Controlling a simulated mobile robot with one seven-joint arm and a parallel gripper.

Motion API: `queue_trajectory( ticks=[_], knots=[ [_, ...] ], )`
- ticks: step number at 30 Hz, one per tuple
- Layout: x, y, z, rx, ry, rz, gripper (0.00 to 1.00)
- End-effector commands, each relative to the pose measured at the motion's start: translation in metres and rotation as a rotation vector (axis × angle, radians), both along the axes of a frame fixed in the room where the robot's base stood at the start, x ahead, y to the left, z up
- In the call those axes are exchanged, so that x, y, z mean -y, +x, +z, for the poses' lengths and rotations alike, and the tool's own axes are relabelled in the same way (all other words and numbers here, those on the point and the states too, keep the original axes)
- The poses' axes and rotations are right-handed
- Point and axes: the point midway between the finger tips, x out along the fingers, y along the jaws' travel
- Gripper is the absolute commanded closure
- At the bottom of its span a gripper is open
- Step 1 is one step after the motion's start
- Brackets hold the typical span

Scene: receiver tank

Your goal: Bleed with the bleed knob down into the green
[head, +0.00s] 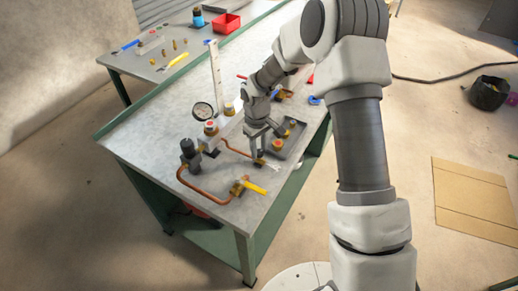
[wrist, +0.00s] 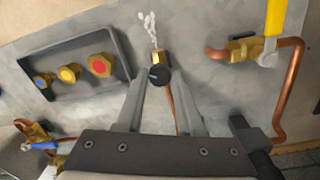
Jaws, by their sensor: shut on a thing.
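The bleed knob (wrist: 158,75) is small, round and black on a brass fitting (wrist: 157,57). My gripper (wrist: 159,80) is shut on it, one finger on each side. White vapour (wrist: 150,28) comes out beyond the fitting. In the head view my gripper (head: 259,152) points down at the brass fitting (head: 260,162) near the bench's front edge, and hides most of the knob. A round pressure gauge (head: 203,111) with a white face stands at the left on the bench. Its needle and any green band are too small to read.
A grey tray with coloured knobs (wrist: 112,86) lies beside my gripper. A yellow-handled valve (head: 254,187) with copper pipe (head: 185,185) stands near the front edge. A dark regulator (head: 189,152) and a red-topped fitting (head: 211,128) stand left. An upright ruler-like strip (head: 215,72) stands behind.

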Motion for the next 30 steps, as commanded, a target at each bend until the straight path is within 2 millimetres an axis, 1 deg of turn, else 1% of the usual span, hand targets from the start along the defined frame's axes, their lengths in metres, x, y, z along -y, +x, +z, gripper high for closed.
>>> queue_trajectory(
  ticks=[6,18,19,21,23,24,30],
  knots=[
    [0.0000,-0.0003,0.0001,0.000,0.000,0.037,1.00],
    [-0.0001,-0.0002,0.0002,-0.001,0.000,0.041,1.00],
    [-0.0001,-0.0002,0.0002,-0.001,0.000,0.041,0.58],
    [0.0000,-0.0001,0.0002,-0.001,0.000,0.041,0.46],
    [0.0000,-0.0001,0.0002,0.000,0.000,0.041,0.35],
    [0.0000,-0.0001,0.0002,0.000,0.000,0.041,0.34],
    [0.0001,-0.0001,0.0001,0.000,0.000,0.040,0.34]
  ],
)
